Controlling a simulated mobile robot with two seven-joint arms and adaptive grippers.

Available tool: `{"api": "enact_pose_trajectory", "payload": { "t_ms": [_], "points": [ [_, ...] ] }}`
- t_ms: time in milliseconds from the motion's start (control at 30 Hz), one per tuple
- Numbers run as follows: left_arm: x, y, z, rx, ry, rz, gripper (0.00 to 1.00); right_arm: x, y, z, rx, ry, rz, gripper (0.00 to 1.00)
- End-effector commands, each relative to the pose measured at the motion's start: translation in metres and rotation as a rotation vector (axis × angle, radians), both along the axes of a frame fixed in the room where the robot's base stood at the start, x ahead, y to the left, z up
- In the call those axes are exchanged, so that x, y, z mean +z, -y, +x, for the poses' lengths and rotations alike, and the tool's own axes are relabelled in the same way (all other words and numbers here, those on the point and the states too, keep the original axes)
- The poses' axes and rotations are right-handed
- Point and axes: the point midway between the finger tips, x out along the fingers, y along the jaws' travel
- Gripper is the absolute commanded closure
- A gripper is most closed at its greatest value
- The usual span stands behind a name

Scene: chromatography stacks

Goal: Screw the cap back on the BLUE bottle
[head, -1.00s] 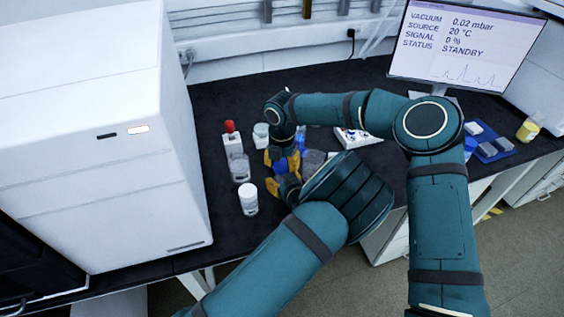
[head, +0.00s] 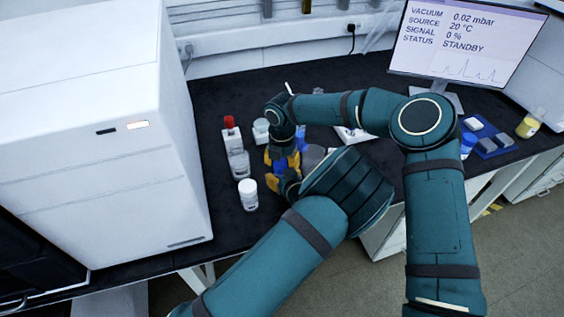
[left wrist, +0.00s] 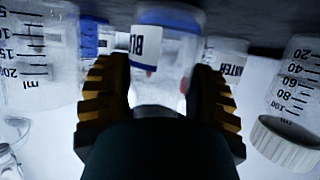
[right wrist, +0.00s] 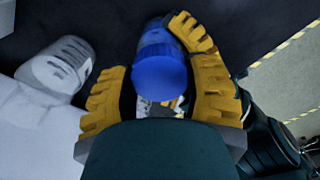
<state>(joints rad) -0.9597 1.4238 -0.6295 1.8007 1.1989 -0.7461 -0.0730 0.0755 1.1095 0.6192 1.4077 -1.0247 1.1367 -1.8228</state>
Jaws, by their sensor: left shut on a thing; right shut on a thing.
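In the right wrist view a round blue cap (right wrist: 160,72) sits between the yellow fingers of my right gripper (right wrist: 160,85), which is shut on it. In the left wrist view a clear bottle (left wrist: 163,78) with blue near the top of the picture and a label starting "BL" stands between the fingers of my left gripper (left wrist: 165,100), which is shut on it. In the head view my right gripper (head: 283,158) is directly above my left gripper (head: 282,184). Whether the cap touches the bottle's neck is hidden by the fingers.
A red-capped bottle (head: 230,124), a clear bottle (head: 239,163), a white-capped bottle (head: 248,194) and a jar (head: 261,132) stand just left of the grippers. A big white instrument (head: 90,150) bounds the left. A blue tray (head: 487,151) is at the right, below a monitor (head: 460,50).

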Motion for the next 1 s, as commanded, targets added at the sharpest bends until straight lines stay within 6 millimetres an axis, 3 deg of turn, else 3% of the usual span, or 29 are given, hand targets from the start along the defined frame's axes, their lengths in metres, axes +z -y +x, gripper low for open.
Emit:
{"api": "enact_pose_trajectory", "payload": {
  "t_ms": [767, 800, 867, 1000],
  "points": [
    [0.0, 0.0, 0.0, 0.0, 0.001, 0.0, 0.86, -0.011, 0.0, 0.0, 0.002, -0.001, 0.0, 0.7],
    [0.0, 0.0, 0.0, 0.0, 0.001, 0.0, 1.0, -0.012, 0.0, 0.0, 0.002, -0.001, 0.0, 0.43],
    [0.0, 0.0, 0.0, 0.0, 0.001, 0.0, 1.0, -0.011, 0.0, 0.0, 0.001, 0.0, 0.0, 0.22],
    [0.0, -0.001, 0.0, 0.002, 0.001, 0.001, 1.0, -0.011, 0.0, 0.0, 0.001, -0.002, -0.001, 0.2]
  ]
}}
